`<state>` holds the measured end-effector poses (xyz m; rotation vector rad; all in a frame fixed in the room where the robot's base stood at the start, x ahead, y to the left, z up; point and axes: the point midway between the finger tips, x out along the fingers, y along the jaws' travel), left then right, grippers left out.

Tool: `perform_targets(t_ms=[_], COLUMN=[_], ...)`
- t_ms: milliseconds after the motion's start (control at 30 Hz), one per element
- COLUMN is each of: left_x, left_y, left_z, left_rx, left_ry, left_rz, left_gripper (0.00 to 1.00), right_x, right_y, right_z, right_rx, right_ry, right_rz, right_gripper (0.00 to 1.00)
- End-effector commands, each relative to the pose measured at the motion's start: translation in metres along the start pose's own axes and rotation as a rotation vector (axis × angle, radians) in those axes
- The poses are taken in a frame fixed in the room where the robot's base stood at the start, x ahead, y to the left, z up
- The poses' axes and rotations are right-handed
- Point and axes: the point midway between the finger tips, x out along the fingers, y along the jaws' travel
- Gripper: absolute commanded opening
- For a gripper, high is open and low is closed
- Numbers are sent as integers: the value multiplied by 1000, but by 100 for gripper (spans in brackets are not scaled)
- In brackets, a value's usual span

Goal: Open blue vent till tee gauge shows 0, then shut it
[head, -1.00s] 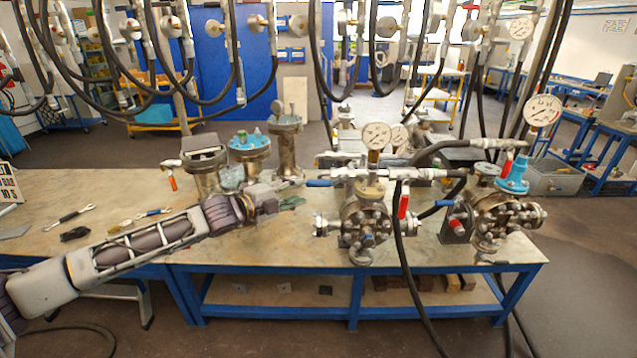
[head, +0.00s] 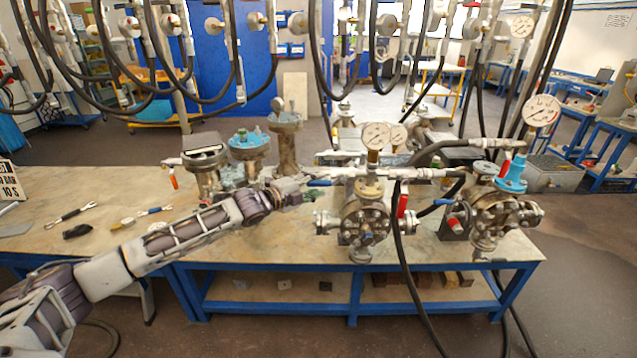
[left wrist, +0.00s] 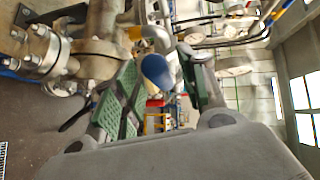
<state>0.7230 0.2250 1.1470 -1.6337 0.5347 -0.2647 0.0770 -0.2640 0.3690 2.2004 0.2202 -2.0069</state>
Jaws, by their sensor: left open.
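The blue vent handle (head: 320,183) sticks out to the left from the tee pipework above the middle flanged vessel (head: 364,222). The tee gauge (head: 376,136) stands upright on top, and its reading is too small to tell. My left gripper (head: 300,189) is at the left end of the blue handle. In the left wrist view the blue handle (left wrist: 157,70) shows end-on between the open green-padded fingers (left wrist: 162,82). I cannot tell whether a finger touches it. My right gripper is not in view.
A red-handled lever (head: 403,200) and a black hose hang close right of the tee. A second vessel with a blue neck and gauge (head: 542,111) stands further right. Several vessels, one with a blue top (head: 249,146), stand behind my left arm. Tools lie at the bench's left.

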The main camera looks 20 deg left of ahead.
Motion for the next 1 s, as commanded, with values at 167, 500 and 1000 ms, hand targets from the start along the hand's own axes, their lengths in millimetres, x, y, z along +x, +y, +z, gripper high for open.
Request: perform_targets(t_ms=[167,500,1000], left_x=[13,20,20], left_y=[-1,0,0], left_z=[0,0,0], left_rx=[-1,0,0], left_ry=[1,0,0], left_rz=[-1,0,0], left_gripper=[42,42,2], right_x=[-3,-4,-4], right_y=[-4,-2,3], right_z=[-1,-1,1], right_rx=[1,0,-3], right_ry=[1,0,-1], right_rz=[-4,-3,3], right_gripper=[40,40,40])
